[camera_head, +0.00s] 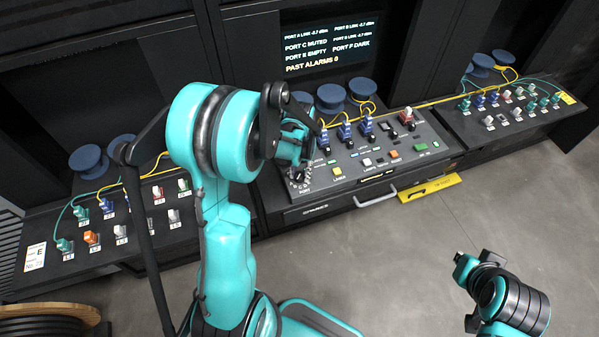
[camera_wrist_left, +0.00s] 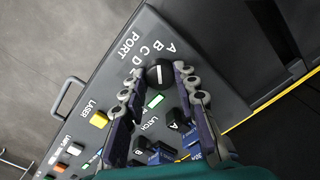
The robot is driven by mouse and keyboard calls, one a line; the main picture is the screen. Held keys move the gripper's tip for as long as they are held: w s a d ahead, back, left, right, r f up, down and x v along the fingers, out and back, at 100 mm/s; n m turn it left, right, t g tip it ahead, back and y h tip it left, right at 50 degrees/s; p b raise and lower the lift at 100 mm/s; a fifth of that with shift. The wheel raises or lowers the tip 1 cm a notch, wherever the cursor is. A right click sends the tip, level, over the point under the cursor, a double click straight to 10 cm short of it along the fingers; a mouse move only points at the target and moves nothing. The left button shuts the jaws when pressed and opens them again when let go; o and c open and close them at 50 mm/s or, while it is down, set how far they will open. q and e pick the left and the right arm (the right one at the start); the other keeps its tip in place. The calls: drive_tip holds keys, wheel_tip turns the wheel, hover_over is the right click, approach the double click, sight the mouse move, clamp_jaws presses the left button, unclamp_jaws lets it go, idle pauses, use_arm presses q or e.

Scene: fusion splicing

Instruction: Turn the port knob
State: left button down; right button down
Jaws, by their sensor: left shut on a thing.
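The port knob (camera_wrist_left: 160,75) is a round black knob with a white pointer line, beside the letters A, B, C, D and the word PORT in the left wrist view. My left gripper (camera_wrist_left: 158,72) is shut on it, with one finger on each side. In the head view my left gripper (camera_head: 297,165) reaches down to the near left corner of the sloped console (camera_head: 330,190), above the PORT label. There the gripper and wrist largely hide the knob. Part of my right arm shows at the lower right, but its fingers cannot be made out.
The console also carries a yellow LASER button (camera_head: 337,171), a LATCH label and blue connectors (camera_head: 344,131) with yellow cables. A screen (camera_head: 331,45) behind lists port states and "PAST ALARMS 0". Side panels with connectors stand left and right.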

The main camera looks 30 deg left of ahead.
sight(300, 175)
use_arm(q)
drive_tip(key=n+b, duration=0.1)
drive_tip(key=n, duration=0.1)
drive_tip(key=shift+n, duration=0.4)
drive_tip(key=shift+n+b, duration=0.3)
drive_tip(key=shift+n, duration=1.1)
drive_tip(key=c, duration=1.2)
unclamp_jaws()
drive_tip(key=shift+o, duration=0.2)
drive_tip(key=shift+r, duration=0.1)
wheel_tip(300, 175, up, 12)
